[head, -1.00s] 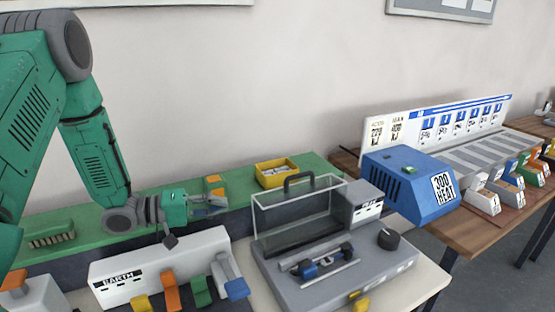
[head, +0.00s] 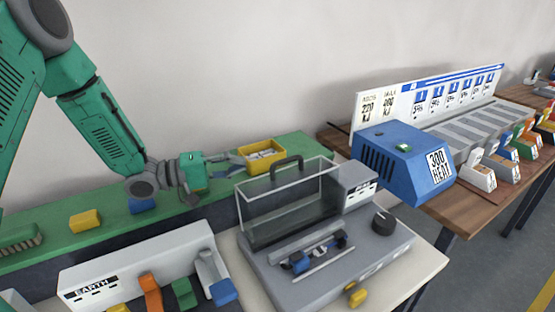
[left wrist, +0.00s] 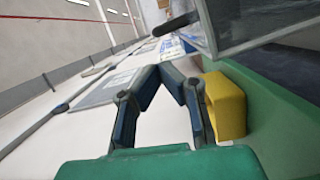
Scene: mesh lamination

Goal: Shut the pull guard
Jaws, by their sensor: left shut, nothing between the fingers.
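The pull guard (head: 290,205) is a clear box-like cover with grey edges and a dark handle (head: 286,164) on top. It stands upright at the back of the grey pull machine (head: 385,250), and the blue-ended clamp and rods in front of it are uncovered. My left gripper (head: 231,166) is left of the handle, apart from it, over the green bench. In the left wrist view its fingers (left wrist: 160,72) lean together, shut and empty. That view shows the guard (left wrist: 265,22) at upper right and the handle's dark bar (left wrist: 178,24). My right gripper is not visible.
The blue heat box (head: 398,160) stands to the right. The white EARTH holder (head: 140,268) is in front left. Yellow and blue blocks lie on the green bench (head: 180,222).

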